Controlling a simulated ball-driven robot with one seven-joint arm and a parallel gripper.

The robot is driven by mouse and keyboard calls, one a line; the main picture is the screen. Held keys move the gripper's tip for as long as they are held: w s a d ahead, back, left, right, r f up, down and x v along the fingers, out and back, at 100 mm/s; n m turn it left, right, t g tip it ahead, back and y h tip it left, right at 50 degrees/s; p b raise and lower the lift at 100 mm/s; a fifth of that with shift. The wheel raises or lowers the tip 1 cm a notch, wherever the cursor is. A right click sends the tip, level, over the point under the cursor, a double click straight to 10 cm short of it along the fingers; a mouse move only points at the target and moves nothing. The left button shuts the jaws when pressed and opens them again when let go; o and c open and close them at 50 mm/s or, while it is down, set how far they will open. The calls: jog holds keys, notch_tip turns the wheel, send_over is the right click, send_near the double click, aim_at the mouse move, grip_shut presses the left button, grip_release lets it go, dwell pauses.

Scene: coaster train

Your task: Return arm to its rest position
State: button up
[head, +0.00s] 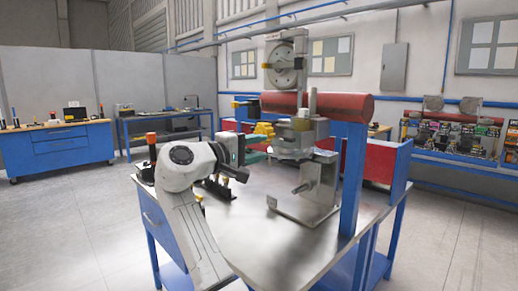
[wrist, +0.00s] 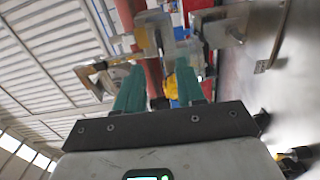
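My arm (head: 190,205) is white and bent, and rises in front of the metal workbench (head: 262,235) in the head view. In the wrist view my gripper (wrist: 160,82) has two green fingers standing apart. I see nothing held between them; a yellow thing shows in the background behind the gap. The wrist view is tilted and somewhat blurred.
A metal machine (head: 302,150) with a long red cylinder (head: 335,107) stands on the workbench, close behind and right of my arm. A blue post (head: 352,180) rises at the bench's right. Small dark fixtures (head: 218,190) sit by the arm. Open floor (head: 85,225) lies left.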

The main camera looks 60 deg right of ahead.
dwell(0.3)
jog(key=s+a+f+n+t+y, duration=0.1)
jog(key=s+a+f+t+y, duration=0.15)
jog(key=f, duration=0.85)
jog(key=s+a+f+n+t+y, duration=0.1)
jog(key=a+f+t+y, duration=0.2)
jog(key=f, duration=0.9)
jog(key=s+a+f+n+t+y, duration=0.15)
jog(key=a+f, duration=0.25)
jog(key=f, duration=0.7)
jog(key=s+a+f+y, duration=0.5)
jog(key=s+a+f, duration=0.3)
jog(key=s, duration=0.3)
jog(key=s+a+f+g+y+p, duration=0.1)
jog(key=s+a+f+y, duration=0.4)
jog(key=s+a+f, duration=0.3)
jog(key=s+a, duration=0.2)
jog(key=s, duration=0.1)
jog(key=shift+s+a+f+m+g, duration=0.15)
jog(key=shift+s+f+m+g, duration=0.05)
jog(key=shift+f+m+g, duration=0.15)
